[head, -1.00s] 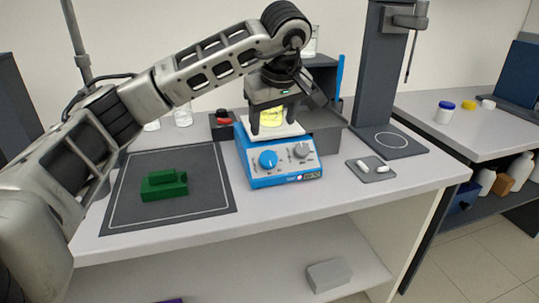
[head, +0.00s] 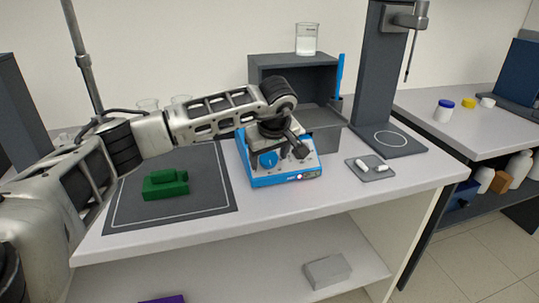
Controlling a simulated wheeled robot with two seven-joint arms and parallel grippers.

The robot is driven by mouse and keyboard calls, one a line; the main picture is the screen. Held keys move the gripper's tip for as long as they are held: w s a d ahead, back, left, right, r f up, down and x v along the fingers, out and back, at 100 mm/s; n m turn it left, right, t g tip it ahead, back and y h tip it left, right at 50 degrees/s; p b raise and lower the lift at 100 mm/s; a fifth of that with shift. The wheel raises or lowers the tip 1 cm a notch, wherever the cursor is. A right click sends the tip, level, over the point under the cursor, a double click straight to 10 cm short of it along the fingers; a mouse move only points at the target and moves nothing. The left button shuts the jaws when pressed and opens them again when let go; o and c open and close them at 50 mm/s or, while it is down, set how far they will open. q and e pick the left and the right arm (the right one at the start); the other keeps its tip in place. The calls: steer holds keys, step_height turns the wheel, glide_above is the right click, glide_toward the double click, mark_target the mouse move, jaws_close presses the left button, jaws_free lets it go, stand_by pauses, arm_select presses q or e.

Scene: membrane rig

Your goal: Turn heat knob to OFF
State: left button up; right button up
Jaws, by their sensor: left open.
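The blue and white hotplate stirrer (head: 262,181) stands on the bench, its front panel facing me. Its blue left knob (head: 268,159) shows beside my gripper. The grey right knob is mostly hidden behind the fingers. Labels are too small to read, so I cannot tell which knob is heat. My left gripper (head: 293,157) points down at the front panel, open, with its fingers around the right knob's place; whether they touch it I cannot tell. The plate top and the beaker of yellow liquid are hidden behind my arm. My right gripper is not in view.
A dark mat (head: 217,200) with a green block (head: 165,184) lies to the left. A small grey tray (head: 370,171) with white pieces lies to the right. A dark shelf box (head: 290,68) with a beaker (head: 306,38) on top stands behind. The front bench strip is clear.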

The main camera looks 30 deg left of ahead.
arm_select(q)
steer(key=c, duration=1)
